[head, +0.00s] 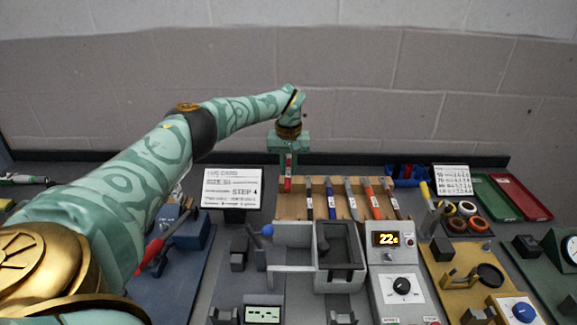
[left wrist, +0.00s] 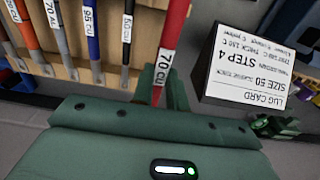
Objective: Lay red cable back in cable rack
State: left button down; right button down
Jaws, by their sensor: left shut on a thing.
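The red cable (head: 288,184) is short and carries a white label that reads 70 CU in the left wrist view (left wrist: 173,38). My left gripper (head: 289,160) is shut on it, and the jaws also show in the left wrist view (left wrist: 160,92). The cable hangs below the jaws at the left end of the wooden cable rack (head: 341,204). The rack also shows in the left wrist view (left wrist: 108,48), beside the cable. I cannot tell whether the cable touches the rack. My right gripper is out of view.
Several other cables lie in the rack, including a blue one (head: 331,200) and an orange one (head: 373,202). A lug card (head: 231,188) stands just left of the rack. A grey fixture (head: 293,234) and a heater unit (head: 400,285) stand in front. Trays (head: 520,197) lie far right.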

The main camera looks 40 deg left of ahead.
aim_at(288, 170)
pick_arm(q)
jog(key=shift+s, duration=0.1)
jog(key=shift+r+p, duration=0.15)
jog(key=shift+p, duration=0.4)
notch_tip(288, 170, down, 11)
jog(key=b, duration=0.6)
jog(key=shift+r, duration=0.15)
jog(key=shift+f, duration=0.3)
dwell(0.5)
jog(key=c, duration=1.3)
grip_release()
jog(key=shift+r+p, duration=2.1)
jog(key=shift+r, duration=1.45)
